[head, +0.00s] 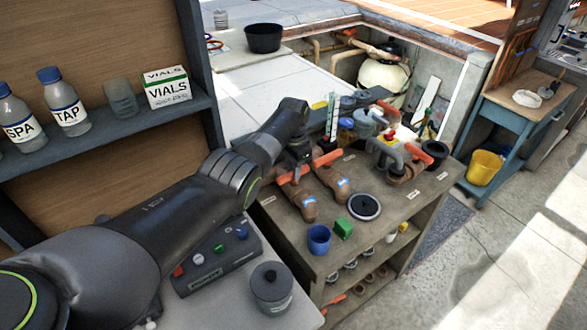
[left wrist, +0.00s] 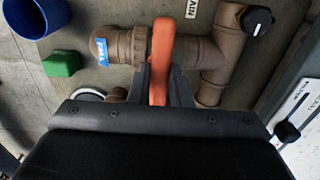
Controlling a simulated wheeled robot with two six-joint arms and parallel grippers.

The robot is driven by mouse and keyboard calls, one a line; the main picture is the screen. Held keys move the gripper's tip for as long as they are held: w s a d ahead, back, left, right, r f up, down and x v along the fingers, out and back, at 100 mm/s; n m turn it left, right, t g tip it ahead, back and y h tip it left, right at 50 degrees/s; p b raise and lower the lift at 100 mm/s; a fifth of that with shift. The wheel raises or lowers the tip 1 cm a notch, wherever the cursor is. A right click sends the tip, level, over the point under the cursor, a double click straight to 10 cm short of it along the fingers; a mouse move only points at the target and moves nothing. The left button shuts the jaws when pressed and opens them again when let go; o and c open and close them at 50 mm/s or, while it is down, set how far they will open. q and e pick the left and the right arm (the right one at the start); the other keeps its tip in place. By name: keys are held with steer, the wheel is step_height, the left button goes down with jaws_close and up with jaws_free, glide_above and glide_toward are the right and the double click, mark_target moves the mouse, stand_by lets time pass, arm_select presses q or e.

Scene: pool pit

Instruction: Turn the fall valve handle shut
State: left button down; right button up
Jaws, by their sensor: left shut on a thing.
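My left gripper (head: 294,164) reaches down from the left over the pipework on the bench. It is shut on an orange valve handle (head: 291,178), taken to be the fall valve handle. In the left wrist view the handle (left wrist: 162,55) lies between the two fingers and runs up the picture, across its brown pipe. Beside it the pipe elbow (left wrist: 108,47) carries a blue tag, too small to read surely. The lower end of the handle is partly hidden by the gripper. My right gripper is not in view.
A second orange handle (head: 328,159) sits close by on the neighbouring pipe. A shelf with bottles (head: 64,100) stands at the left.

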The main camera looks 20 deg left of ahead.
arm_select(q)
steer(key=shift+w+r, duration=0.1)
steer(key=shift+r, duration=0.05)
steer(key=c, duration=1.3)
jaws_free()
step_height(320, 180, up, 17)
steer(key=shift+r+b, duration=0.15)
steer(key=shift+b, duration=1.05)
